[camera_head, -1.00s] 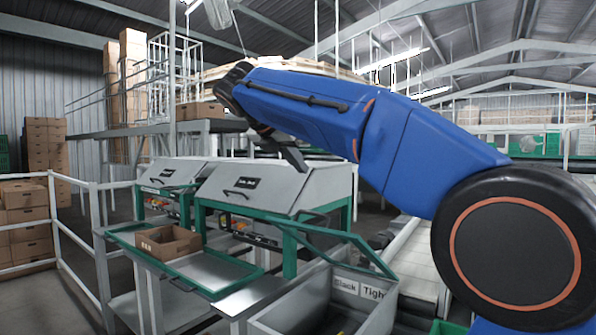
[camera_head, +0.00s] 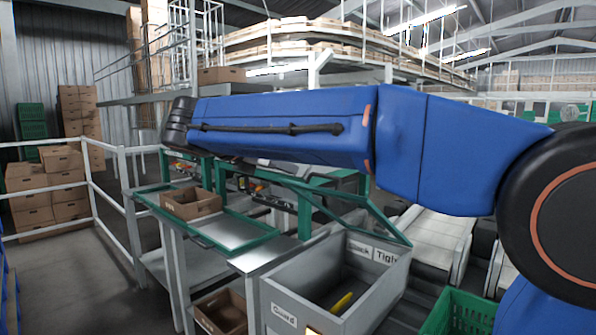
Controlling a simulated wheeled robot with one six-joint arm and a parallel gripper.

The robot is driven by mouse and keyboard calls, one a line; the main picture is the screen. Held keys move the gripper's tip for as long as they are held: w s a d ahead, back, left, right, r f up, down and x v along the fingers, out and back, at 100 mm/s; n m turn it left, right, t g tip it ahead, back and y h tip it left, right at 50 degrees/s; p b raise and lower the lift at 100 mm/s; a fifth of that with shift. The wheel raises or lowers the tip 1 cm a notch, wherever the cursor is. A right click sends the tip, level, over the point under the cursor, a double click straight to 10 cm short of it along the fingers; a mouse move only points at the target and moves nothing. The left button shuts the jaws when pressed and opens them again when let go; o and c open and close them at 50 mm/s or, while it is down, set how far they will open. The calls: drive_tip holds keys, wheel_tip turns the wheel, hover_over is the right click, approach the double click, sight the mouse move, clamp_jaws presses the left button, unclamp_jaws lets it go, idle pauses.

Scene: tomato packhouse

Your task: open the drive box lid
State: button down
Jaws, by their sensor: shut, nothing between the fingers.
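My blue arm (camera_head: 285,125) stretches across the middle of the camera view, its dark wrist (camera_head: 178,122) at the left end. My gripper is hidden behind the arm, so its fingers do not show. The arm also covers most of the grey machine housings with sloped lids; only a pale grey strip (camera_head: 292,168) shows below it. I cannot make out a drive box lid or whether any lid is open or shut.
A green-edged bench (camera_head: 240,232) holds an open cardboard box (camera_head: 190,203). A grey bin (camera_head: 290,294) labelled Slack and Tight has a yellow tool (camera_head: 341,303) inside. A green crate (camera_head: 466,314) stands at lower right. White railings (camera_head: 62,187) and stacked cartons (camera_head: 33,195) are at left.

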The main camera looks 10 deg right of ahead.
drive_tip(key=x, duration=0.9)
drive_tip(key=shift+d+r, duration=0.1)
